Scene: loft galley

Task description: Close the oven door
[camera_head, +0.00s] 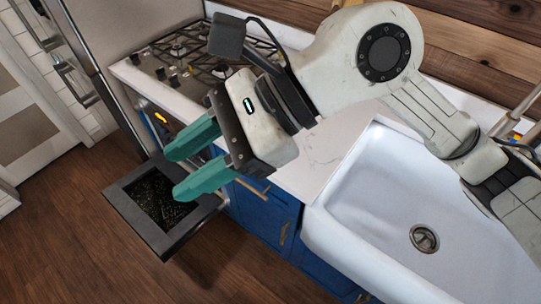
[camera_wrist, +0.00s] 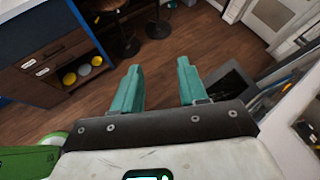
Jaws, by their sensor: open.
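The oven door (camera_head: 118,197) is folded down open below the stove, with a dark frame and a dark speckled glass pane facing up. My gripper (camera_head: 180,170) is open and empty, and its two teal fingers appear over the door's right part in the head view. I cannot tell the exact height gap. In the wrist view the fingers (camera_wrist: 160,88) are spread apart, and part of the dark door (camera_wrist: 232,84) lies to the right of them. The oven opening is mostly hidden behind my gripper.
The gas stove (camera_head: 180,55) sits above the oven. A white sink (camera_head: 400,190) and blue cabinets (camera_head: 262,208) stand to the right. Wooden floor (camera_head: 60,240) is free in front. In the wrist view, stools (camera_wrist: 125,38) and a drawer cabinet (camera_wrist: 50,62) stand across the room.

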